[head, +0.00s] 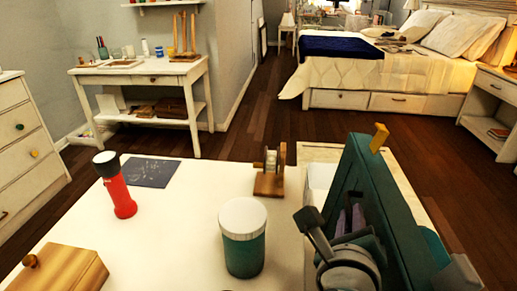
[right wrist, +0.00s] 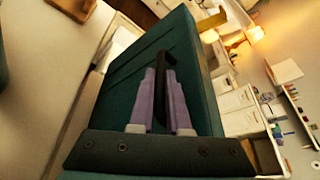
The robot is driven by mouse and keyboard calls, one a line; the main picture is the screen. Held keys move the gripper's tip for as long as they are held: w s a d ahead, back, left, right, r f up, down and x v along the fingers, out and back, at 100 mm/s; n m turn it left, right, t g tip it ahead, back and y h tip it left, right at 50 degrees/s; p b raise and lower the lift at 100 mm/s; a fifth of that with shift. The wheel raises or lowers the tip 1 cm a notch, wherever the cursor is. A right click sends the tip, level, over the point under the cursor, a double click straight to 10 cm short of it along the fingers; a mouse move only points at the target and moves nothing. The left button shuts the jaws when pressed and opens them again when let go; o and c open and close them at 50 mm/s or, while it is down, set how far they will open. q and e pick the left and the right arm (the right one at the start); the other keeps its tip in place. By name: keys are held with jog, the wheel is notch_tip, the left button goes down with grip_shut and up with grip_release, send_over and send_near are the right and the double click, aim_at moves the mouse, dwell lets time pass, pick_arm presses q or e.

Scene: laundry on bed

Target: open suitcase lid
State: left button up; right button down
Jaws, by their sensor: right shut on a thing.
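A dark teal suitcase (head: 385,205) is at the right of the head view, its large panel standing steeply tilted. It fills the middle of the right wrist view (right wrist: 120,90). A yellow latch (head: 379,138) sticks out from its upper edge and also shows in the right wrist view (right wrist: 212,22). My right gripper (head: 350,216) is against the panel's near side. In the right wrist view its purple fingers (right wrist: 162,78) are shut around the black handle (right wrist: 161,62). I cannot tell how far the lid is open. My left gripper is not in view.
On the white table (head: 170,225) stand a teal jar with a white lid (head: 243,238), a red flashlight (head: 117,186), a wooden box (head: 60,268), a dark flat sheet (head: 150,172) and a small wooden stand (head: 270,174). The table between jar and flashlight is clear.

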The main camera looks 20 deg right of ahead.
jog(key=shift+d, duration=0.1)
jog(key=c, duration=1.2)
grip_release()
jog(key=shift+o, duration=0.2)
jog(key=p+v, duration=0.2)
jog(key=v, duration=0.8)
jog(key=shift+r, duration=0.1)
jog(key=p+v, duration=0.4)
jog(key=v, duration=0.7)
jog(key=shift+s+r+p, duration=0.15)
jog(key=shift+s+p, duration=0.05)
jog(key=shift+p, duration=0.15)
